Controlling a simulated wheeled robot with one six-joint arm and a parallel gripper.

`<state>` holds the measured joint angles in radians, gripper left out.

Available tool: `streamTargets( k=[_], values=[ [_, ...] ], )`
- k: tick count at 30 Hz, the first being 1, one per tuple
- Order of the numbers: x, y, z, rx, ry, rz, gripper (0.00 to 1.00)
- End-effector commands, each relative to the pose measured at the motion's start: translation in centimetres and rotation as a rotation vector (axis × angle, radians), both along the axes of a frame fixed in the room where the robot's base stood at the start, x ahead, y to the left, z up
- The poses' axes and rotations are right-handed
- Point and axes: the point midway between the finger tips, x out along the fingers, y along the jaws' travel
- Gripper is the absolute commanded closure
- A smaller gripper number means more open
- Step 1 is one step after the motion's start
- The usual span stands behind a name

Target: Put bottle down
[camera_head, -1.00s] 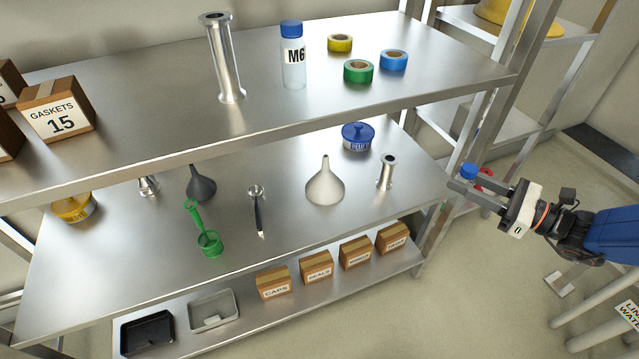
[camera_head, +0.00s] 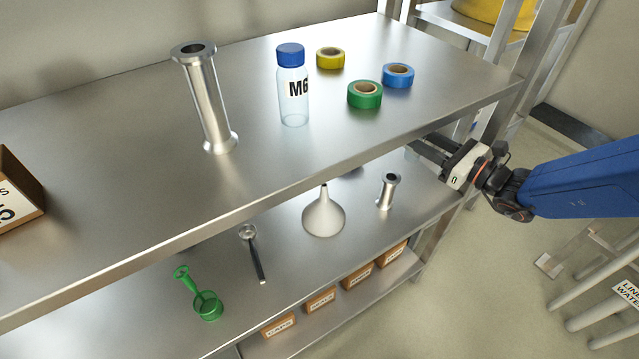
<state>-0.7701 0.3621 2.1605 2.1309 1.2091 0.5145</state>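A clear bottle (camera_head: 294,96) with a blue cap and an "M6" label stands upright on the top shelf (camera_head: 120,150). My gripper (camera_head: 428,152) is at the right, below the top shelf's front edge and above the middle shelf (camera_head: 290,265). Its fingertips are partly hidden by the top shelf, so I cannot see what is between them. My gripper is well apart from the M6 bottle.
A metal flanged tube (camera_head: 207,105) and yellow, green (camera_head: 364,95) and blue tape rolls flank the bottle. A rack post is near my gripper.

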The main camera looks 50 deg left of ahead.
Motion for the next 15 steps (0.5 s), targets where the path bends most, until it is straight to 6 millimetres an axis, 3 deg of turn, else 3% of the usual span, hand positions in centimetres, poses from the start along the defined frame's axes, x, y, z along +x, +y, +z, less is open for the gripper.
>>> streamTargets(
  k=[5, 15],
  values=[
    [0.0, 0.0, -0.8, -0.002, 0.002, 0.0, 0.9],
    [0.0, 0.0, -5.8, -0.001, 0.002, 0.001, 0.9]
  ],
)
